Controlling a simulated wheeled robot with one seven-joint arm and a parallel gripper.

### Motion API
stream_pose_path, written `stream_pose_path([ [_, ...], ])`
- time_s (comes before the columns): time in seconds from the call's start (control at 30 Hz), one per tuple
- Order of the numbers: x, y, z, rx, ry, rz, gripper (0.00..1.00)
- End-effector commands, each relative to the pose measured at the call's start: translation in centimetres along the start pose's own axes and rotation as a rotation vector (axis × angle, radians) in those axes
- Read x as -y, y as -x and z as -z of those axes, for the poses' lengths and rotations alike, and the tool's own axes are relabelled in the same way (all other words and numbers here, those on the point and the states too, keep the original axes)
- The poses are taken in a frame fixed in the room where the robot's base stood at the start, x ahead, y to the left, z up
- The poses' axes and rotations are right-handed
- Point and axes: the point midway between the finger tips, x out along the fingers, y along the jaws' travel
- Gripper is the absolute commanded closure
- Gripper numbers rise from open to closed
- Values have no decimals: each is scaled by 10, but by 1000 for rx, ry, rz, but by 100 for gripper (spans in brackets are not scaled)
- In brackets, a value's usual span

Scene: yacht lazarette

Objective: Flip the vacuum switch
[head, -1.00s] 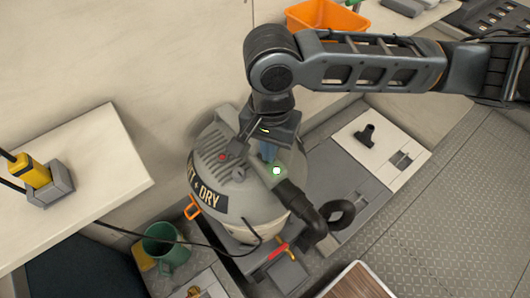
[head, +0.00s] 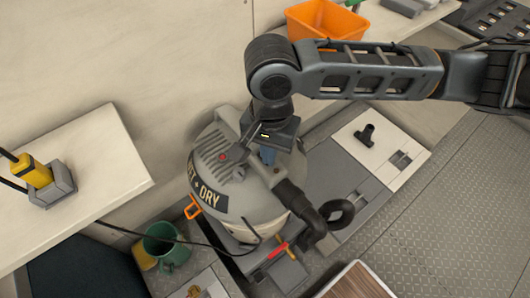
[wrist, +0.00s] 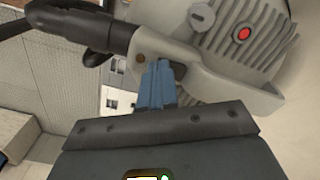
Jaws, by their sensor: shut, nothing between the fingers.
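The grey vacuum (head: 212,200) with a "WET & DRY" label stands low against the pale wall, its ribbed lid facing up. A red round button or light (head: 223,157) sits on the lid, and it shows clearly in the wrist view (wrist: 243,34). A grey slotted knob (wrist: 201,17) lies beside it. My gripper (head: 268,157) points down at the lid, right of the red part. In the wrist view its blue fingers (wrist: 160,68) are together and empty, close to the lid's edge near the hose fitting. Contact is unclear. I cannot tell which part is the switch.
The black hose (head: 300,205) leaves the vacuum at the lower right. A pale shelf (head: 85,165) with a yellow tool (head: 32,170) is at left. A green mug (head: 165,245) stands below. An orange bin (head: 325,22) sits behind my arm. The floor at right is open.

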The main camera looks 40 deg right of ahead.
Motion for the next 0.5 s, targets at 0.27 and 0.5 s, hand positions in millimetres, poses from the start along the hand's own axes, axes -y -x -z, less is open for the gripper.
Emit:
stream_pose_path([
  [0.27,0,9,0,1,-1,-1,100],
  [0.5,0,19,0,1,-2,-1,100],
])
